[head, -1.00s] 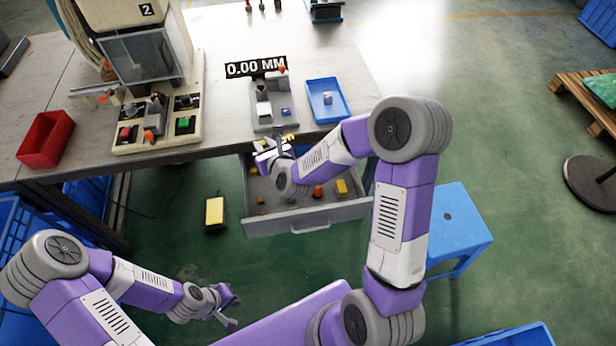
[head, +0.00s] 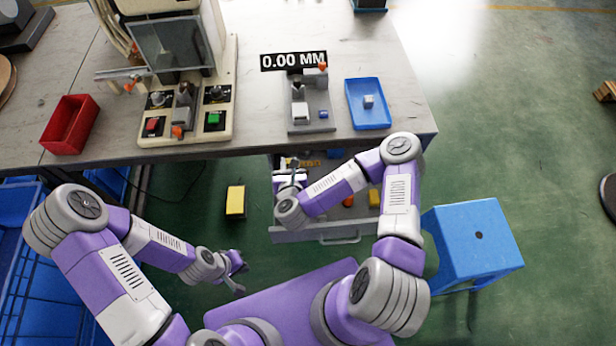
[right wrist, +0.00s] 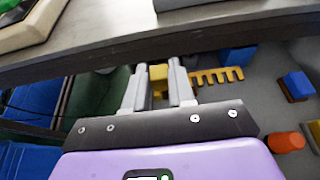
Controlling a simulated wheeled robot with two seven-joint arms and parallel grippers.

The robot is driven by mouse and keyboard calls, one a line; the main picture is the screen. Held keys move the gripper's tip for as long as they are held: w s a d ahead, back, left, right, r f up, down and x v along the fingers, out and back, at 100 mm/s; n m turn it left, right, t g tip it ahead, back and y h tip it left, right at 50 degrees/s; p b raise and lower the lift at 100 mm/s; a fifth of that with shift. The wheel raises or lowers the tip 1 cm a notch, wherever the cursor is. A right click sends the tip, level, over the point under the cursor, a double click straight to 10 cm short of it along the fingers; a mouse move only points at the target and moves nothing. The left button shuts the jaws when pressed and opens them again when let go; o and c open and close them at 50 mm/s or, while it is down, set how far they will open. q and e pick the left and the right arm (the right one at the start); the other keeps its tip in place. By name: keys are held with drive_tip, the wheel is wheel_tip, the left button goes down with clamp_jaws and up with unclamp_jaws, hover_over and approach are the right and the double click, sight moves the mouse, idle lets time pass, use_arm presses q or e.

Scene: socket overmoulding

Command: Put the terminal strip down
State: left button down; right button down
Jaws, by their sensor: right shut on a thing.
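The terminal strip, a yellow comb-like piece (right wrist: 215,76), shows in the right wrist view with a yellow block at its left end between my right fingertips. My right gripper (right wrist: 158,88) is shut on that end. In the head view the strip (head: 309,163) is a small yellow patch beside my right gripper (head: 290,172), over the open drawer (head: 285,236) just below the table edge. I cannot tell whether the strip touches the drawer floor. My left gripper (head: 238,270) is open and empty, left of the drawer and away from it.
The drawer holds a blue block (right wrist: 237,55), a blue and orange piece (right wrist: 296,86), an orange cylinder (right wrist: 285,141) and a yellow block (head: 374,198). The table edge overhangs its back. Above are a gauge stand (head: 311,110) and a blue tray (head: 367,122). A blue stool (head: 470,235) stands right.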

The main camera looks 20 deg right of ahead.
wheel_tip(320, 180, down, 9)
drive_tip(key=b, duration=0.3)
drive_tip(key=shift+r, duration=0.2)
drive_tip(key=shift+f+b, duration=0.4)
drive_tip(key=shift+f, duration=0.2)
drive_tip(key=c, duration=1)
unclamp_jaws()
drive_tip(key=shift+o, duration=0.2)
drive_tip(key=shift+r, duration=0.15)
